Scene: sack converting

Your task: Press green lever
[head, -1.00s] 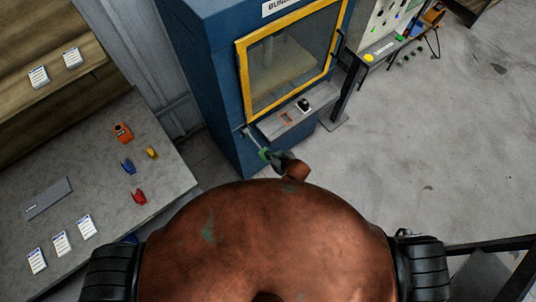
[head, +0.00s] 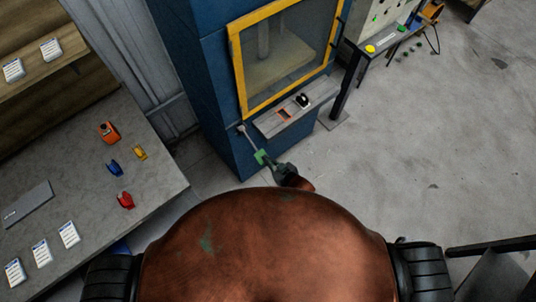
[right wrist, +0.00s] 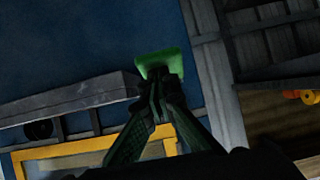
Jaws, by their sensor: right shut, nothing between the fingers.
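The green lever is a grey rod with a green end (head: 260,157). It sticks out and slopes down from the front of the blue cabinet (head: 220,95), below the left end of its ledge. My right gripper (head: 267,164) is at the green end, with closed fingers and nothing between them. In the right wrist view the green end (right wrist: 164,61) lies just beyond the fingertips (right wrist: 158,80), which partly cover it. They look touching or very close; I cannot tell which. My left gripper is not in view.
The cabinet has a yellow-framed window (head: 238,80) and a ledge (head: 270,122) with a black knob. A grey table (head: 90,150) at left holds white-labelled packs and small coloured items. A tool bench (head: 395,40) stands at the back right.

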